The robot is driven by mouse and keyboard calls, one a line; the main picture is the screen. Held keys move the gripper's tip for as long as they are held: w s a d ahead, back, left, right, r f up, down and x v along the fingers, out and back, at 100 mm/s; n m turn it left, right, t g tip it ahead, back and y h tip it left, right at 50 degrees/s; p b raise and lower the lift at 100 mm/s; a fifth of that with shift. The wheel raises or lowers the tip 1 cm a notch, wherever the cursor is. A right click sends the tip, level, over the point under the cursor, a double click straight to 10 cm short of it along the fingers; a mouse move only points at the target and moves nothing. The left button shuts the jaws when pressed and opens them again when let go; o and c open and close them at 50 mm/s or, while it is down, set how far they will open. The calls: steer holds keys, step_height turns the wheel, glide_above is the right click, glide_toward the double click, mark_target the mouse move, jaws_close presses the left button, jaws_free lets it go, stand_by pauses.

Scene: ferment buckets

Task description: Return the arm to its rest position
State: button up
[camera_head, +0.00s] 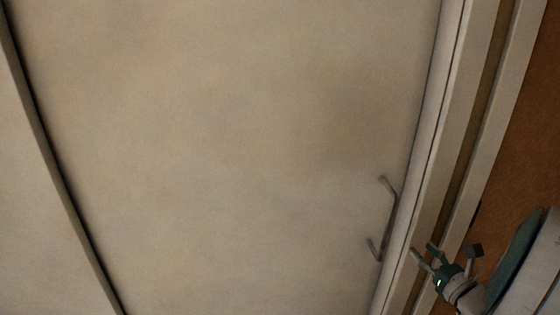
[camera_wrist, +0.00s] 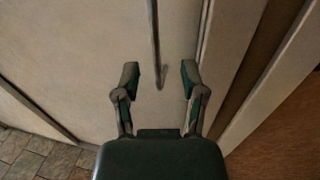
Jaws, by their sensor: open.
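My gripper (camera_head: 423,252) is at the lower right of the head view, in front of the door frame and to the right of a dark bar handle (camera_head: 391,218). In the wrist view my gripper (camera_wrist: 160,76) shows its two fingers spread apart with nothing held between them. The handle (camera_wrist: 156,40) appears ahead of the fingers there, its lower end between the fingertips in the picture. I cannot tell the exact distance from the fingers to the handle. The arm behind the gripper is partly cut off by the right edge of the head view.
A large pale door panel (camera_head: 230,150) fills most of the head view. A pale frame (camera_head: 430,160) runs along its right side, with an orange-brown wall (camera_head: 525,130) beyond. A stone-tiled floor (camera_wrist: 35,155) shows at the lower left of the wrist view.

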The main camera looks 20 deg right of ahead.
steer(key=w+a+n+g+y, duration=0.2)
steer(key=a+n+g+y, duration=0.75)
steer(key=a+n, duration=1.15)
steer(key=s+a+r+n+g+h, duration=0.3)
steer(key=s+a+n+h, duration=0.6)
steer(key=n, duration=0.6)
steer(key=shift+a+r, duration=0.5)
steer(key=shift+a, duration=0.15)
